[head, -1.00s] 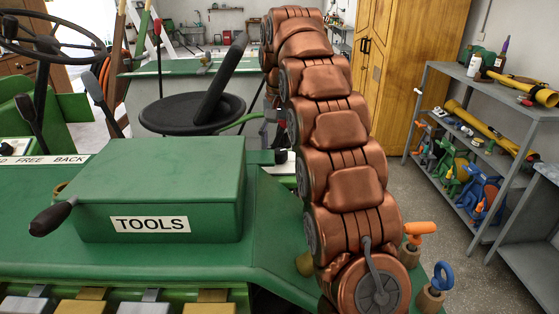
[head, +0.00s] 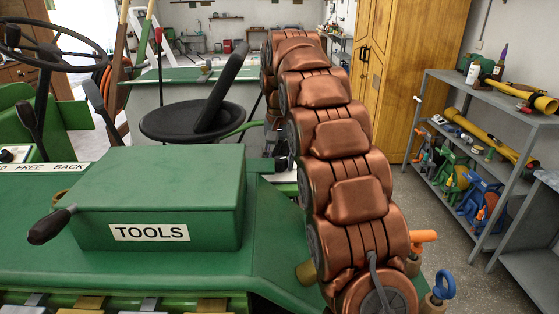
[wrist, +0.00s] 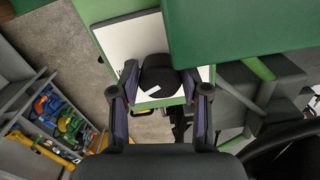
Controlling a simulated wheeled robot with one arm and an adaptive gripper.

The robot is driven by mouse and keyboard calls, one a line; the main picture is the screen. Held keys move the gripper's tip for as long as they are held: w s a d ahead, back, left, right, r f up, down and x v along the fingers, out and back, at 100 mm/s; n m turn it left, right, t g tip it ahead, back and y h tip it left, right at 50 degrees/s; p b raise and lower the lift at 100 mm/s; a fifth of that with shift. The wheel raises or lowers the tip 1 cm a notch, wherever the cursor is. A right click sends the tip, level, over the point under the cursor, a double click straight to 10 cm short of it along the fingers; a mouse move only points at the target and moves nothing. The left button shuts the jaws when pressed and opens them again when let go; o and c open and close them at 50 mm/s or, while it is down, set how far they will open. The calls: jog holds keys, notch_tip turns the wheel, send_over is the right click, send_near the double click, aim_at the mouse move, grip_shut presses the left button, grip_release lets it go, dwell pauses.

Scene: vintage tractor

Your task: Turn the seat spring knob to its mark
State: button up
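The seat spring knob (wrist: 158,78) is black and round with a white pointer line, on a white plate (wrist: 119,42) with dark lettering too small to read. My gripper (wrist: 160,92) is open in the wrist view, with one finger on each side of the knob. I see gaps beside the knob and cannot tell whether either finger touches it. The plate's mark is not readable. In the head view the black seat (head: 190,119) stands behind the green tool box, and my copper arm hides most of the gripper and knob area.
The green TOOLS box (head: 155,195) with a dark-handled crank sits left of my arm. A green panel (wrist: 240,30) lies close beside the plate. The steering wheel (head: 50,45) is at far left. A grey shelf (head: 480,150) with tools and a wooden cabinet (head: 405,70) stand right.

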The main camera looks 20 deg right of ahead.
jog(key=c, duration=0.6)
jog(key=shift+m+b, duration=0.35)
jog(key=shift+m, duration=2.05)
jog(key=shift+c, duration=0.2)
jog(key=o, duration=1.1)
jog(key=shift+o, duration=0.2)
